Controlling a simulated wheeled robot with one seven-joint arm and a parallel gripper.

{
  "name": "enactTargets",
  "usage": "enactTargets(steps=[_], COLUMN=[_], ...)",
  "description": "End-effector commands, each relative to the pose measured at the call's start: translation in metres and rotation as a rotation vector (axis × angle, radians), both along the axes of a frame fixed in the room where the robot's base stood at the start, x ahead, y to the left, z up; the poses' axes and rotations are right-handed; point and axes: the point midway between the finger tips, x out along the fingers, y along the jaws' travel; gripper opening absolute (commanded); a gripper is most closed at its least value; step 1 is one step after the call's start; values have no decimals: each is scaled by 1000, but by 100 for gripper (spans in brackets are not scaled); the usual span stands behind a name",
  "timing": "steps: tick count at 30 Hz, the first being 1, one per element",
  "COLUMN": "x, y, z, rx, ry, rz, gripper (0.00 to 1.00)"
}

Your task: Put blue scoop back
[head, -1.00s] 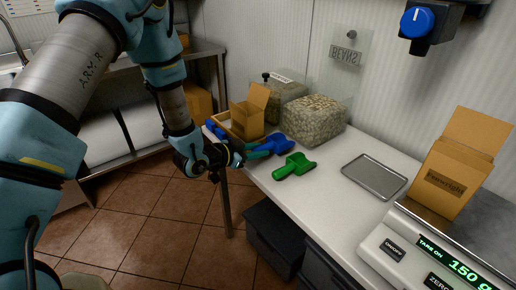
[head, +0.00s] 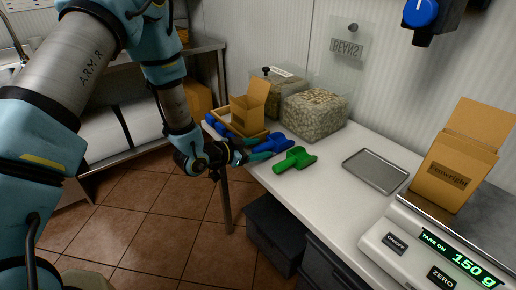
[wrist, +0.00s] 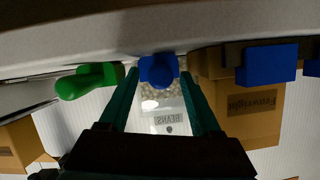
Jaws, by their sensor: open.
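A blue scoop (head: 271,144) lies on the white counter near its front edge, beside a green scoop (head: 295,159). My gripper (head: 258,155) is at the counter's front edge, close to the blue scoop's handle. In the wrist view my open fingers (wrist: 160,82) lie on either side of the blue scoop (wrist: 158,70) as seen from there. I cannot tell whether they touch it. The green scoop (wrist: 88,80) is outside the fingers. Another blue scoop (head: 217,125) is at the wooden tray (head: 253,141) farther left, partly hidden.
An open cardboard box (head: 248,108) stands in the wooden tray. To the right are a metal tray (head: 375,170) and a scale (head: 425,240) reading 150 g with a Fenwright box (head: 452,170) on it.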

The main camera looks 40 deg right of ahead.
Motion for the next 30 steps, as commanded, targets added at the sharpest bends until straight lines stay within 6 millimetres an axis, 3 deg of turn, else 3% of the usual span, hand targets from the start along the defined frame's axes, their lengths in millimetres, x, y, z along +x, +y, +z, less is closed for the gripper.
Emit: enactTargets(steps=[8, 21, 30], x=[1, 0, -2], y=[10, 85, 102], z=[2, 29, 37], rx=[1, -1, 1], ry=[1, -1, 0], rz=[1, 3, 1], gripper=[65, 65, 65])
